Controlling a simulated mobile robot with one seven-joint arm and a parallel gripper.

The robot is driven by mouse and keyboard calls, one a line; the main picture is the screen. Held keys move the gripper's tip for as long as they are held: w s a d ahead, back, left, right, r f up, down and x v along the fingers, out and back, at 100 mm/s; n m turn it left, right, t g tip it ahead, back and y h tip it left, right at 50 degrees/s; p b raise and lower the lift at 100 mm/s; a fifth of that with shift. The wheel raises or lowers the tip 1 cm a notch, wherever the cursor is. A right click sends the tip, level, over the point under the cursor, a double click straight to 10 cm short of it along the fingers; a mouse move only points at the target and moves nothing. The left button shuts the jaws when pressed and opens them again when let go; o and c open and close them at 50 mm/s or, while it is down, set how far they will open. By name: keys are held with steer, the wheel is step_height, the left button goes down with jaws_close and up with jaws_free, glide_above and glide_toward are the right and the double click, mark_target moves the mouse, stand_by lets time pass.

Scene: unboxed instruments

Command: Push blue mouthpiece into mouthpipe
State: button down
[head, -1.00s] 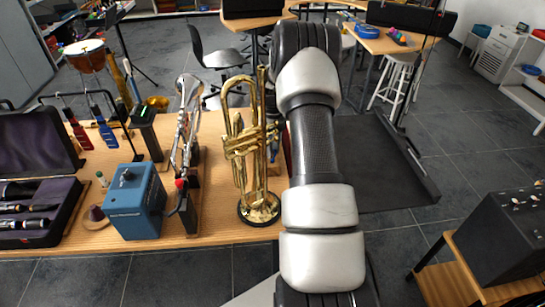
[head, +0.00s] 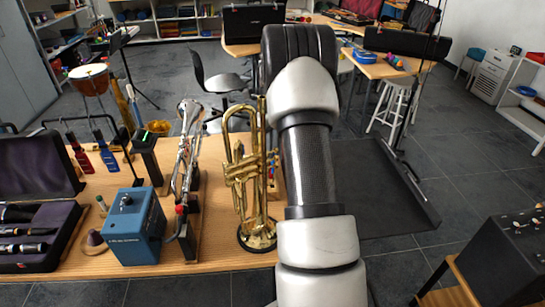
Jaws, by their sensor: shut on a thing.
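A brass trumpet (head: 243,175) stands upright on a round dark base near the right end of the wooden table. A silver trumpet-like instrument (head: 183,160) rests on a dark stand to its left, with a small red part (head: 181,210) at its near end. I cannot make out the blue mouthpiece or tell which tube is the mouthpipe. My arm runs up the picture just right of the brass trumpet. My gripper is hidden, so its hold and its place relative to these things do not show.
An open case (head: 40,252) with dark instrument parts lies farther left. A red and a blue item hang on a rack (head: 78,120). A black platform (head: 375,205) lies right of my arm.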

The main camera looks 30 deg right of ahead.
steer(key=shift+r+p, duration=1.1)
steer(key=shift+r, duration=0.7)
